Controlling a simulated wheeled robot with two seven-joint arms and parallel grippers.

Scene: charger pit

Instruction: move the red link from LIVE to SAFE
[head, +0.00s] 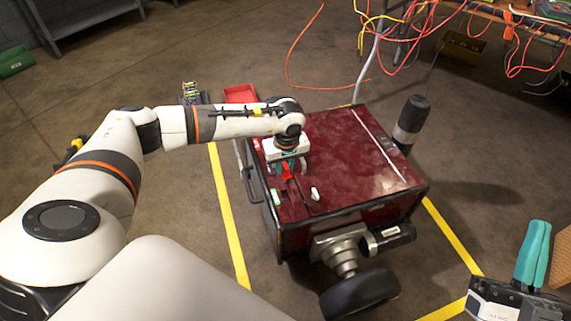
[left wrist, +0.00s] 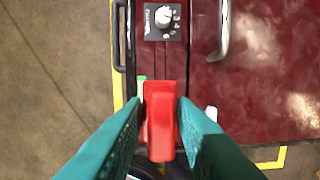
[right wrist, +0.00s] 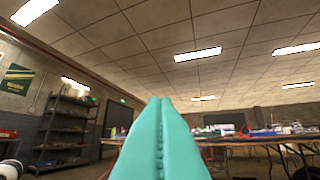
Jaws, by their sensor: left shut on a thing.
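The red link (left wrist: 161,118) is between the teal fingers of my left gripper (left wrist: 161,135), which is shut on it. In the head view the left gripper (head: 287,168) is over the near left part of a dark red wheeled machine (head: 350,150), with a bit of red showing between its fingers. I cannot tell whether the link is seated or lifted. The LIVE and SAFE markings cannot be read. My right gripper (head: 532,255) is at the lower right, well away from the machine. Its teal fingers (right wrist: 160,140) are together with nothing between them.
A panel with a white knob (left wrist: 164,17) and a metal handle (left wrist: 219,30) are on the machine's top. A black wheel (head: 360,293) is in front. Orange cables (head: 290,70) trail behind.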

